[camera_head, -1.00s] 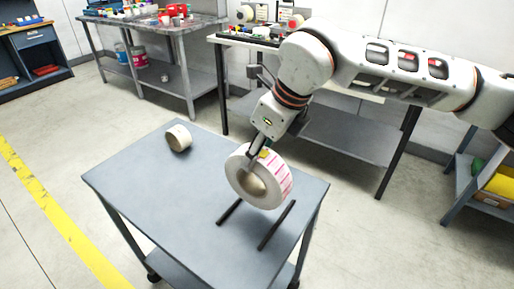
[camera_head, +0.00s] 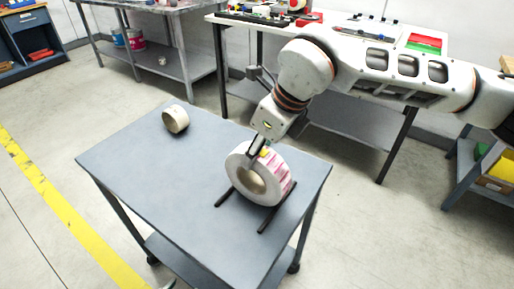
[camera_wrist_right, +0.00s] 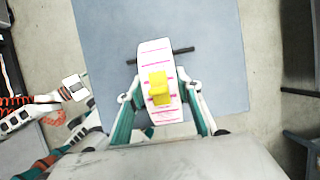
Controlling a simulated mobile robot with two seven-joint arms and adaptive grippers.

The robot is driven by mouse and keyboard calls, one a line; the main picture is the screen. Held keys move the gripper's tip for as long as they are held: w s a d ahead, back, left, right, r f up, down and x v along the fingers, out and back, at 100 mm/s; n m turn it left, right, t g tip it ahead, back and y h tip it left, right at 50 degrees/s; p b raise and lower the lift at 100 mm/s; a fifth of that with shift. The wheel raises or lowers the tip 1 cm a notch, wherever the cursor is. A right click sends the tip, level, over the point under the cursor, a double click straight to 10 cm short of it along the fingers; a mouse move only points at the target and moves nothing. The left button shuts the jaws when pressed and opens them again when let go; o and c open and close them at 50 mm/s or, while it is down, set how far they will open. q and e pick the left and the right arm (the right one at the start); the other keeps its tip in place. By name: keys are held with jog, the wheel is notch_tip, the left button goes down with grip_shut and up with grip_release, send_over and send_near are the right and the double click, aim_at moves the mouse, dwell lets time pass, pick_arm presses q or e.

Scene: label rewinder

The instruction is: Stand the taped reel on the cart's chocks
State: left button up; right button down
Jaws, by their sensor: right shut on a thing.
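The reel (camera_head: 281,187), white with pink label marks and a hollow core, stands upright on edge over the grey cart (camera_head: 150,170). Yellow tape (camera_wrist_right: 159,88) shows on its rim in the right wrist view. My right gripper (camera_head: 257,150) is shut on the top of the reel, one finger on each side. Two dark bar chocks, left (camera_head: 226,196) and right (camera_head: 278,211), lie on the cart on either side of the reel's lower part. I cannot tell whether the reel touches them. Part of my left arm shows in the right wrist view; its jaws are unclear.
A smaller beige roll (camera_head: 176,119) sits at the cart's far left corner. The cart's middle left is clear. A workbench (camera_head: 345,30) with tools stands behind my right arm, and a shelf (camera_head: 470,165) stands at right.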

pick_arm(q)
jog(key=shift+s, duration=0.1)
pick_arm(e)
jog(key=shift+r, duration=0.15)
jog(key=c, duration=1.3)
grip_release()
pick_arm(q)
jog(key=shift+s+f, duration=0.35)
jog(key=shift+f, duration=0.05)
